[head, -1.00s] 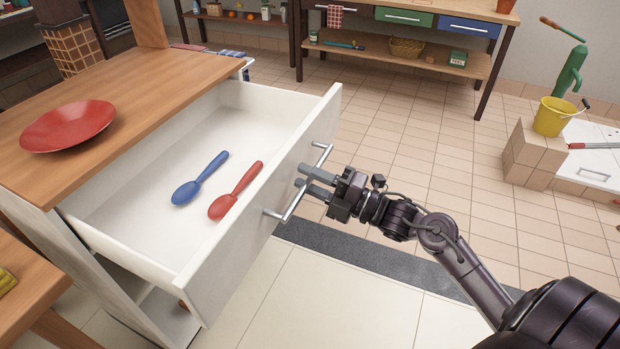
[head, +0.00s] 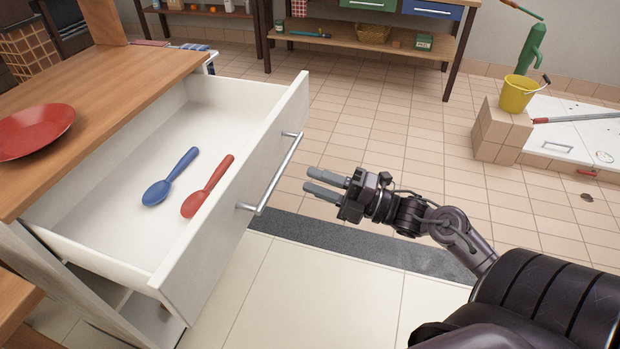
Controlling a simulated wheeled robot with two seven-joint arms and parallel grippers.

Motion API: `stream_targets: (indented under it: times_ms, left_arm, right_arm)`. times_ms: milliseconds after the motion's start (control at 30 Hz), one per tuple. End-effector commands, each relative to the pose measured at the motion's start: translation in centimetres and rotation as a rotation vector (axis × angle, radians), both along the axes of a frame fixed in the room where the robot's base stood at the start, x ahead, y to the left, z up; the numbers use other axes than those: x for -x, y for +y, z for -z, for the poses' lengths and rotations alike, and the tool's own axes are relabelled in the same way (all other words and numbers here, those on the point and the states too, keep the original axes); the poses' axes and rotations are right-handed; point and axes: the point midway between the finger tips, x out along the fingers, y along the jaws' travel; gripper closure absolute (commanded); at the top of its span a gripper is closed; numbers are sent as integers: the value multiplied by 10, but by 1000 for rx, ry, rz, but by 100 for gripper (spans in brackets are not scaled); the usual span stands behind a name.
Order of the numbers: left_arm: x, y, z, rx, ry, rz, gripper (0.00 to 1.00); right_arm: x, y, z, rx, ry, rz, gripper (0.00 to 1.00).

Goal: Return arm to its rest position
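My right gripper (head: 309,181) is open and empty, its two grey fingers apart and pointing left. It hangs in the air to the right of the drawer handle (head: 274,178), clear of it. The white drawer (head: 290,113) stands pulled out. A blue spoon (head: 171,178) and a red spoon (head: 207,187) lie side by side on its floor. My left gripper is not in view.
A red plate (head: 34,130) sits on the wooden counter (head: 110,84) above the drawer. A workbench (head: 337,40) stands at the back. A yellow bucket (head: 516,94) stands on a tiled block at right. The tiled floor between is clear.

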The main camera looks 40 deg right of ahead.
Motion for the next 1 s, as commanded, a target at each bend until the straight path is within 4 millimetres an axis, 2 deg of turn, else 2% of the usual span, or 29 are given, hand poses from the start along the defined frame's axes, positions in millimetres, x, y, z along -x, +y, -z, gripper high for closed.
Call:
stream_targets:
  times_ms: [433, 567, 667, 767, 800, 900, 1000]
  left_arm:
    - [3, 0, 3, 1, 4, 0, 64]
    - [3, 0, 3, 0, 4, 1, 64]
    - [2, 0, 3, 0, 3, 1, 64]
    - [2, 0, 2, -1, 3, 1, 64]
    - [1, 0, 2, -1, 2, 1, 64]
    - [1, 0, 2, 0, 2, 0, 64]
    - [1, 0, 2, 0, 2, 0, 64]
  right_arm:
    - [-1, 0, 1, -1, 5, 2, 70]
    - [-8, -1, 24, -37, 101, 54, 70]
    - [-18, -2, 69, -114, 294, 161, 70]
    - [-20, 1, 134, -234, 566, 314, 70]
    - [-17, 4, 162, -287, 680, 381, 70]
    - [2, 17, 227, -415, 959, 554, 70]
    - [30, 35, 277, -522, 1194, 713, 70]
